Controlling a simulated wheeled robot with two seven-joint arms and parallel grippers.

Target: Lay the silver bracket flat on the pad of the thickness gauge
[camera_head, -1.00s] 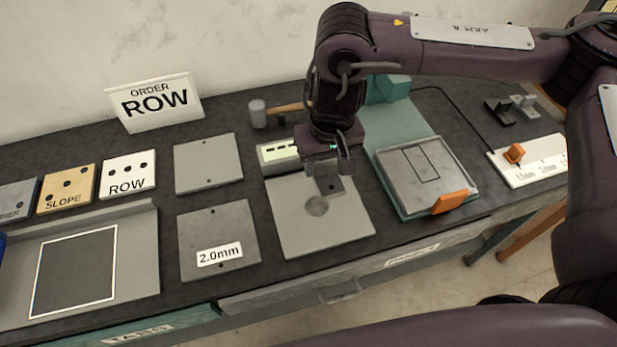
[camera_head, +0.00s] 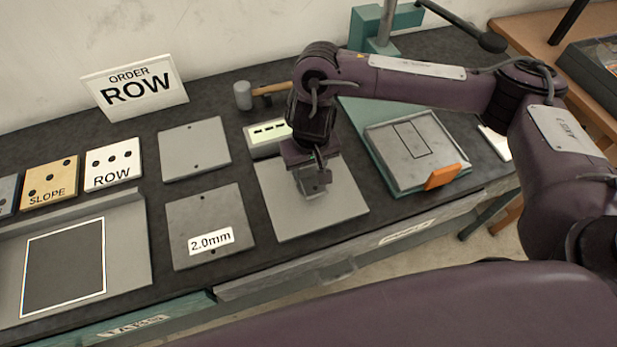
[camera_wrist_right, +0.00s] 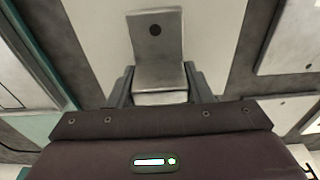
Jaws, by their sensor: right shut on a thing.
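The silver bracket (camera_wrist_right: 155,38) is an L-shaped piece with a dark round hole in its broad leg. In the head view the bracket (camera_head: 314,184) is small and partly hidden by my gripper. My right gripper (camera_wrist_right: 158,88) is shut on its other leg, with one finger on each side; the head view shows the gripper (camera_head: 308,170) pointing down. The thickness gauge (camera_head: 268,138) has a small display showing dashes, and a light grey plate (camera_head: 340,212) in front. The bracket is over the middle of this plate, hiding the round pad. I cannot tell whether they touch. My left gripper is out of view.
A 2.0mm plate (camera_head: 212,222) and a plain plate (camera_head: 193,150) lie left of the gauge. A hammer (camera_head: 245,96) lies behind it. To the right is a grey plate with an orange tab (camera_head: 444,176). An ORDER ROW sign (camera_head: 135,88) stands at the back.

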